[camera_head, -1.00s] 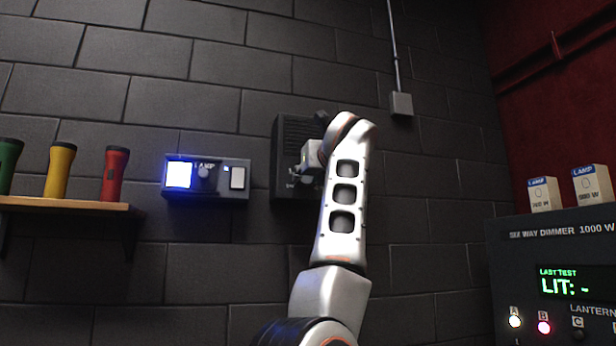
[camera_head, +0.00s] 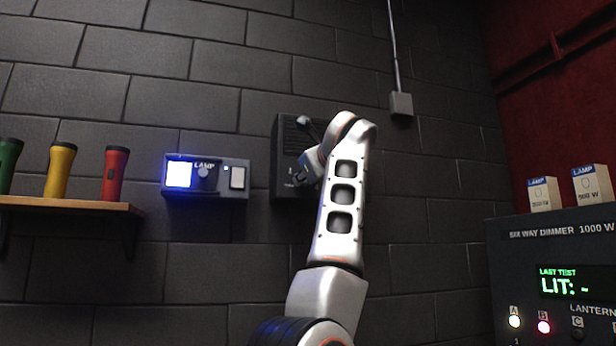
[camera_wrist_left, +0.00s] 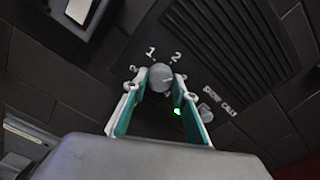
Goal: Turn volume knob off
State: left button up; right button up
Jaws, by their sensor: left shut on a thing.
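The volume knob (camera_wrist_left: 161,75) is a round grey dial on a dark speaker panel (camera_wrist_left: 222,45), which hangs on the wall in the head view (camera_head: 286,135). Marks "1" and "2" show above it. A pale line on its face points right in the wrist view. My left gripper (camera_wrist_left: 157,88) is shut on the knob, one green-lined finger on each side. In the head view my left gripper (camera_head: 301,178) is at the panel's lower part, and the wrist hides the panel's right side and the knob. My right gripper is not in view.
A small green light (camera_wrist_left: 177,111) and a button (camera_wrist_left: 206,110) marked "SHOW CALL" sit close to the right finger. A lamp box (camera_head: 207,192) is left of the panel. A shelf (camera_head: 70,205) holds torches, and a dimmer unit (camera_head: 520,255) stands at right.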

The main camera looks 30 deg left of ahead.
pick_arm(q)
jog(key=n, duration=3)
jog(key=shift+n, duration=0.3)
